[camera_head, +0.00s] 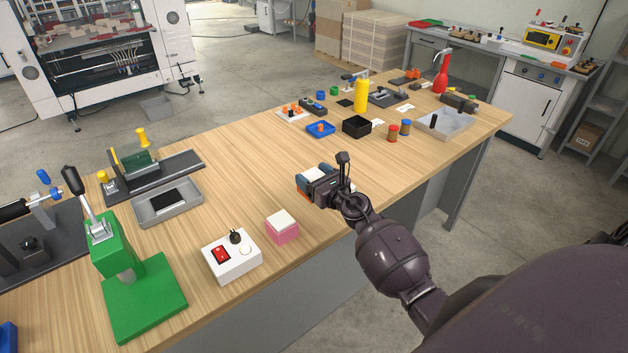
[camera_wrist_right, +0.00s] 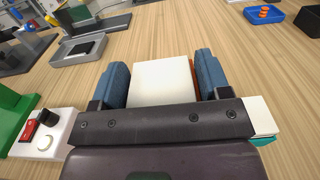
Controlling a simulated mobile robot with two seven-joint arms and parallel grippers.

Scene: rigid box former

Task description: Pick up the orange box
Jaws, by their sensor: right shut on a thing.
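The orange box (camera_wrist_right: 194,78) has a white top and sits between the two blue finger pads of my right gripper (camera_wrist_right: 162,72). Only a thin orange strip of its side shows, beside the right pad. In the head view my right gripper (camera_head: 313,181) is low over the front part of the wooden table and mostly covers the box. I cannot tell whether the box touches the table. My left gripper is not in view.
A pink box with a white top (camera_head: 282,228) stands left of my right gripper. A teal box with a white top (camera_wrist_right: 261,118) is close beside the gripper. A white switch box (camera_head: 232,257) and green press (camera_head: 142,295) stand further left. Bare table lies behind the gripper.

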